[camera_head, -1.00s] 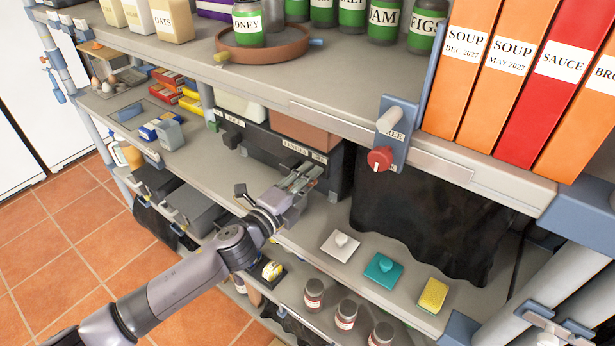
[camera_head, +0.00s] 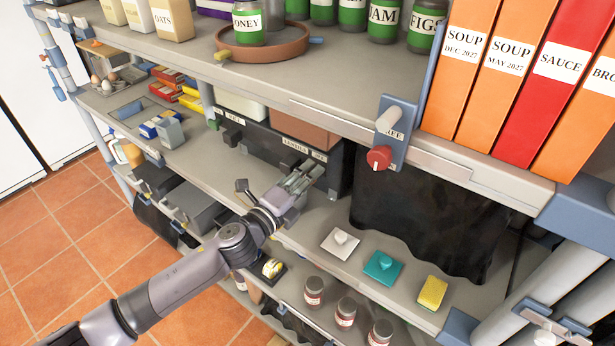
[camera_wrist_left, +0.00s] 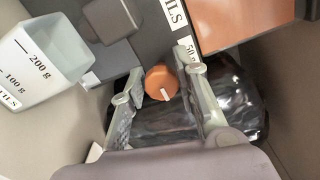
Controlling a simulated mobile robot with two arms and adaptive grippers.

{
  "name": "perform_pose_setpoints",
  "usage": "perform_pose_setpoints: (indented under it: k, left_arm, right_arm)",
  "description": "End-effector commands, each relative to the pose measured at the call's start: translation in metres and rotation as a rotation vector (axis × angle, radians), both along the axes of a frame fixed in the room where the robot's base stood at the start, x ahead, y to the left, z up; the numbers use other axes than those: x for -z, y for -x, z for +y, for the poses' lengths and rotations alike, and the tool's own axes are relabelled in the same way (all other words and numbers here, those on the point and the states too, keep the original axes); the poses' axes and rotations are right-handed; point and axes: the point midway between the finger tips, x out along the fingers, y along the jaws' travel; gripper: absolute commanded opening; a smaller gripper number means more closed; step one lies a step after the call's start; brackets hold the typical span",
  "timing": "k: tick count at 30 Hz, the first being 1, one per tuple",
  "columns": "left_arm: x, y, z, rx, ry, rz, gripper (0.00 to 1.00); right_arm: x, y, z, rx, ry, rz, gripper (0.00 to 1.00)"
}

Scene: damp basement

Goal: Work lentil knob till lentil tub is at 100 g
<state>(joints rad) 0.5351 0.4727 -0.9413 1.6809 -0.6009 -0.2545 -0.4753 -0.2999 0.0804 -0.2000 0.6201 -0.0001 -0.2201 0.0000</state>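The orange lentil knob (camera_wrist_left: 162,83), with a white pointer line, sits between the fingers of my left gripper (camera_wrist_left: 160,78) in the left wrist view. The fingers stand apart on either side of it, with narrow gaps; firm contact is not visible. The lentil tub (camera_wrist_left: 50,60) is a pale translucent box with 100 g and 200 g marks, left of the knob; its fill level is unclear. In the head view my left gripper (camera_head: 305,176) reaches the front of the dark lentil dispenser (camera_head: 262,145) and hides the knob. My right gripper is not in view.
A grey block (camera_wrist_left: 112,18) juts out above the tub. A red knob (camera_head: 379,158) on a blue bracket hangs from the upper shelf edge.

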Motion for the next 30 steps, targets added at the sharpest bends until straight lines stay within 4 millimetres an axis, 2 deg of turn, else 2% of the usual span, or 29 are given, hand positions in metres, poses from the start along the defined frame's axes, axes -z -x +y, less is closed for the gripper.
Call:
perform_pose_setpoints:
  k: [7, 17, 23, 30]
  left_arm:
    - [0.0, 0.0, 0.0, -0.001, 0.0, 0.0, 0.46]
    - [0.0, 0.002, 0.002, -0.001, 0.001, 0.0, 0.46]
    - [0.001, 0.025, 0.019, 0.0, -0.001, 0.002, 0.46]
    - [0.002, 0.068, 0.05, -0.002, -0.001, 0.003, 0.46]
  right_arm:
    - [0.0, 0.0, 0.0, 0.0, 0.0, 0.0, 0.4]
    - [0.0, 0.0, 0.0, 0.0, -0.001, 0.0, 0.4]
    - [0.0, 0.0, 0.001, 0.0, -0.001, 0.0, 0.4]
    - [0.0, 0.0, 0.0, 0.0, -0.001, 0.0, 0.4]
